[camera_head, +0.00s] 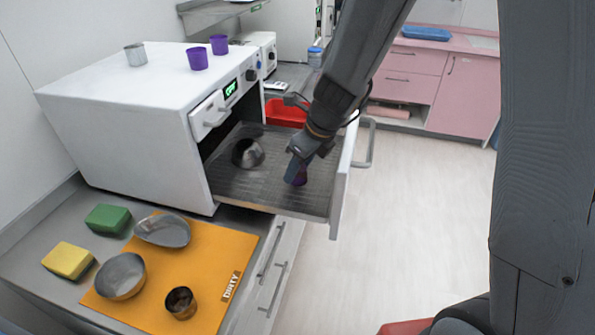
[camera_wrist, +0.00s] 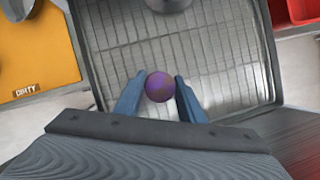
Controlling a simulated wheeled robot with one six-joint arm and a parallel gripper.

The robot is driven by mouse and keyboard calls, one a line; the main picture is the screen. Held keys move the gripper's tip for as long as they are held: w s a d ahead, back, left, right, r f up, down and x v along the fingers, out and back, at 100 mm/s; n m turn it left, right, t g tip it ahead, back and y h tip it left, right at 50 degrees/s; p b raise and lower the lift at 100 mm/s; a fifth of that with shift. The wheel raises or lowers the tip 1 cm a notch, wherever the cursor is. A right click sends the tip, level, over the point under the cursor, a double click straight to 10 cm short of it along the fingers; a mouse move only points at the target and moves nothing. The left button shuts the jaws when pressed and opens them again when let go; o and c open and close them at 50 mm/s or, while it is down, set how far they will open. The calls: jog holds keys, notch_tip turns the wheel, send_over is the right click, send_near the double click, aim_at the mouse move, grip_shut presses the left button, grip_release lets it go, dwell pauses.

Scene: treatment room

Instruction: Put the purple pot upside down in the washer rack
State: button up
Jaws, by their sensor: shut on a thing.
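My gripper (camera_head: 297,160) is shut on a purple pot (camera_head: 299,176) over the pulled-out washer rack (camera_head: 250,190). In the wrist view the pot (camera_wrist: 159,87) sits between the two blue-grey fingers of my gripper (camera_wrist: 159,84). It shows a closed, round purple face to the wrist camera, so it looks base up. The pot is over the front part of the rack, whose wire floor (camera_wrist: 220,60) is bare around it. I cannot tell whether the pot touches the rack floor. My fingers hide part of the pot in the head view.
A metal bowl (camera_head: 247,153) lies deeper in the rack. Two purple pots (camera_head: 197,59) (camera_head: 219,45) and a metal cup (camera_head: 135,54) stand on the white washer (camera_head: 130,95). An orange "DIRTY" mat (camera_head: 205,250) holds metal vessels. A red bin (camera_head: 285,112) is behind the rack.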

jog(key=shift+f, duration=0.2)
jog(key=shift+f, duration=0.15)
jog(key=o, duration=1.1)
jog(key=p+v, duration=0.1)
jog(key=v, duration=1.1)
jog(key=shift+r, duration=0.25)
